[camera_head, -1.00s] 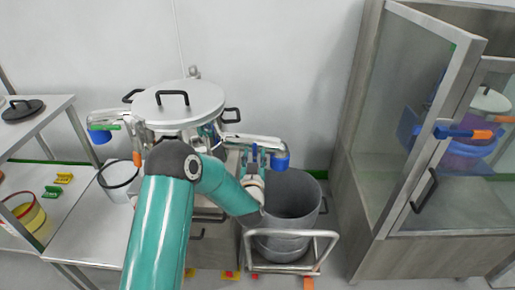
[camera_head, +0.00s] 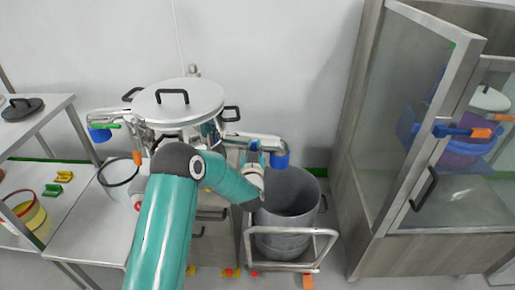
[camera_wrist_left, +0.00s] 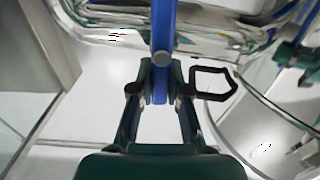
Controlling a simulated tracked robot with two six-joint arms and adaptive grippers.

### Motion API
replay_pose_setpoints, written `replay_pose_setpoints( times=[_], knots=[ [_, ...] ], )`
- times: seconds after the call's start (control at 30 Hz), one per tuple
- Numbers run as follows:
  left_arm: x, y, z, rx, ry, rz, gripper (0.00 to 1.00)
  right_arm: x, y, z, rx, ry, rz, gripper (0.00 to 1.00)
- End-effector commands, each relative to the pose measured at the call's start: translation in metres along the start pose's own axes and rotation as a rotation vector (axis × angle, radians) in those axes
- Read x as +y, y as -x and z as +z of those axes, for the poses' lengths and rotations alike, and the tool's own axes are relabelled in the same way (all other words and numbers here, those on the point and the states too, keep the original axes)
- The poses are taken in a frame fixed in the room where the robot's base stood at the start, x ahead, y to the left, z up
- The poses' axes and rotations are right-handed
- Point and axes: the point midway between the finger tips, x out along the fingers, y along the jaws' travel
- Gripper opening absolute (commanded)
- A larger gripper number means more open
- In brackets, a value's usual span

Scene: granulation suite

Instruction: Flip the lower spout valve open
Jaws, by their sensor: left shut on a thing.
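The steel vessel (camera_head: 178,104) with a black-handled lid stands against the back wall. A steel spout (camera_head: 252,138) with a blue mouth (camera_head: 280,160) reaches out from its right side. My left gripper (camera_head: 254,150) is at this spout, just left of the blue mouth. In the left wrist view my left gripper (camera_wrist_left: 160,85) is shut on a blue valve lever (camera_wrist_left: 162,30), which runs up the picture to the steel pipe. Another spout (camera_head: 112,116) with a green lever and a blue mouth is on the vessel's left. My right gripper is not in view.
A grey bin (camera_head: 290,210) stands on a wheeled cart (camera_head: 322,248) below the right spout. A cabinet (camera_head: 425,240) with open glass doors is at the right. A steel bench (camera_head: 85,215) and a bucket (camera_head: 118,180) are at the left.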

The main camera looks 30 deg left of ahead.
Motion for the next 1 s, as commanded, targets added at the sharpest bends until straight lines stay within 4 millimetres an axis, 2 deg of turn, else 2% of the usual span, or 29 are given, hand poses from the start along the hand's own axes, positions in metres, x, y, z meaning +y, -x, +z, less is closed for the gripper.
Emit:
replay_pose_setpoints(
  times=[0.03, 0.07, 0.27, 0.47, 0.67, 1.0],
  knots=[
    [0.001, 0.0, 0.0, 0.0, 0.0, 0.003, 0.0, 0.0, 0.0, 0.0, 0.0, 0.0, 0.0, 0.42],
    [0.014, 0.006, 0.0, -0.001, 0.001, 0.01, 0.0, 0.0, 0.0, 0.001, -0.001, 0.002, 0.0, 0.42],
    [0.007, 0.001, 0.001, 0.0, 0.014, 0.013, 0.0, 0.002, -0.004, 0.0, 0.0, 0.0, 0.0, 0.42],
    [0.004, 0.0, 0.004, 0.002, 0.08, 0.014, 0.0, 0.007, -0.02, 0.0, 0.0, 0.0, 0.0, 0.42],
    [-0.001, 0.0, 0.007, 0.003, 0.209, 0.013, 0.0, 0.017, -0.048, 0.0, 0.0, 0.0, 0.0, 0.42],
    [-0.011, 0.0, 0.011, 0.004, 0.52, 0.013, 0.0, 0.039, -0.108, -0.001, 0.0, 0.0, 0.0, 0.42]
  ],
)
